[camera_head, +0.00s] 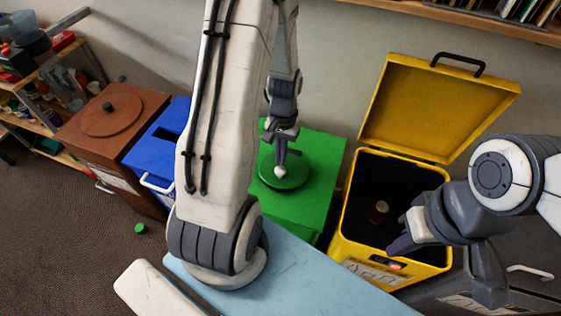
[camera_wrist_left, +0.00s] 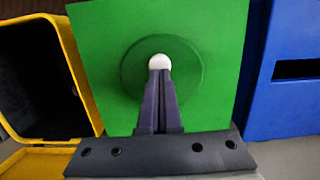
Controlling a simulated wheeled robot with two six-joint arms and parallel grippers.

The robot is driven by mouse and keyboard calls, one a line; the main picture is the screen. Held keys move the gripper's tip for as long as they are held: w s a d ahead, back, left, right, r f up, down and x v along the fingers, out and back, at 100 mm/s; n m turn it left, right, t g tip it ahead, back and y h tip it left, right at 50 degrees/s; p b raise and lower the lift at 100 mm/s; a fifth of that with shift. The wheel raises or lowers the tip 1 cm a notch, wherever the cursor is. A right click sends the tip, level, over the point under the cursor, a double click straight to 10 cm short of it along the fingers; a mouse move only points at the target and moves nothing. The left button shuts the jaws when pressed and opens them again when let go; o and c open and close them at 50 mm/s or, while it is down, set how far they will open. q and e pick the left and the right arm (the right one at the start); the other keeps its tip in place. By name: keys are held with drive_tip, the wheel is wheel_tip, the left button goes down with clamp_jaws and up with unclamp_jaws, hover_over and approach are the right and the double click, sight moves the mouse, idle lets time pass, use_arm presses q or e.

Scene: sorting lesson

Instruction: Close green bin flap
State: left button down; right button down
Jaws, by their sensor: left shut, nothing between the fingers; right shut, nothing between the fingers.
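The green bin (camera_head: 318,190) stands against the wall, between the blue and yellow bins. Its round flap (camera_head: 297,172) appears to lie flat in the bin's top. My left gripper (camera_head: 281,160) is shut and empty, pointing down over the flap. In the left wrist view its fingertips (camera_wrist_left: 160,75) reach the middle of the flap (camera_wrist_left: 190,75), where a small white round piece (camera_wrist_left: 160,61) shows. Whether they touch the flap is unclear. My right gripper (camera_head: 402,238) is shut and empty at the yellow bin's front. My left arm hides part of the green bin.
The yellow bin (camera_head: 335,240) stands open with its lid (camera_head: 432,105) up and a small item (camera_head: 378,211) inside. A blue bin (camera_head: 150,155) and brown bin (camera_head: 75,135) stand left. A light blue surface (camera_head: 300,285) lies in front. A green object (camera_head: 140,228) is on the floor.

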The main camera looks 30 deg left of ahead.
sight(279, 172)
use_arm(q)
drive_tip(key=shift+s+f, duration=0.15)
drive_tip(key=shift+f, duration=1)
drive_tip(key=f, duration=0.1)
drive_tip(key=s, duration=0.1)
drive_tip(key=f+b, duration=0.1)
drive_tip(key=shift+s+d+f, duration=0.2)
drive_tip(key=shift+d+f, duration=0.1)
drive_tip(key=shift+s+f, duration=0.15)
drive_tip(key=shift+s, duration=0.1)
wheel_tip(279, 172, up, 5)
drive_tip(key=p, duration=0.4)
drive_tip(key=shift+f, duration=0.1)
wheel_tip(279, 172, up, 10)
drive_tip(key=shift+s+f+p, duration=0.25)
drive_tip(key=shift+p, duration=0.1)
